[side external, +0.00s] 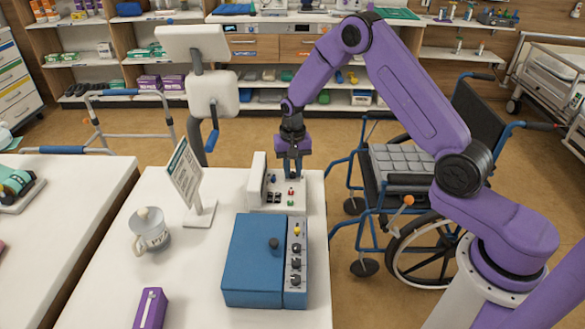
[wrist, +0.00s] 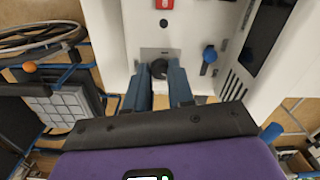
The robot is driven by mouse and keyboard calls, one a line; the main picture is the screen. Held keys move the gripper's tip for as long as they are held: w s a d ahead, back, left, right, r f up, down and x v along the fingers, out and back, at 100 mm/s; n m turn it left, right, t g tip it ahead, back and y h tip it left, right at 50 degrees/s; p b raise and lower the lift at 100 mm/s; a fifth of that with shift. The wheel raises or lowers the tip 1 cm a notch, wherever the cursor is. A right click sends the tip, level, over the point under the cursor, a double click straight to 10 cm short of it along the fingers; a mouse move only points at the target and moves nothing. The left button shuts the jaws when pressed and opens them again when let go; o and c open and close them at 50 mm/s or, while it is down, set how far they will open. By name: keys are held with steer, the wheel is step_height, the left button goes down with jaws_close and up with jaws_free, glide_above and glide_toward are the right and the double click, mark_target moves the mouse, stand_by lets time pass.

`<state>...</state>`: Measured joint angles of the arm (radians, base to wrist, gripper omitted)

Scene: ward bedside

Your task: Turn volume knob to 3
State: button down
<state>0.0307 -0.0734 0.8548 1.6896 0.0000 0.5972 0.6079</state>
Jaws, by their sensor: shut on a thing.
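The white device (side external: 258,190) stands at the far right part of the white table, with a raised back part and a low control panel. My gripper (side external: 291,172) points down over the far end of this panel. In the wrist view my gripper (wrist: 159,80) has its two fingers on either side of a round black knob (wrist: 158,69), shut on it. The knob sits on a small grey plate on the panel. Its scale and pointer cannot be read, and the fingers hide its sides. In the side view the knob is hidden by my gripper.
A red button (wrist: 164,4) and a blue knob (wrist: 209,54) are on the same device. A blue box (side external: 253,255) with several knobs stands in front. A sign (side external: 186,175), a lidded cup (side external: 150,230) and a purple box (side external: 150,308) stand leftward. A wheelchair (side external: 400,170) is beside the table.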

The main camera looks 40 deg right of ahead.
mark_target(293, 173)
stand_by(0.3)
steer(key=c, duration=1)
jaws_free()
step_height(293, 173, up, 18)
steer(key=shift+f, duration=0.25)
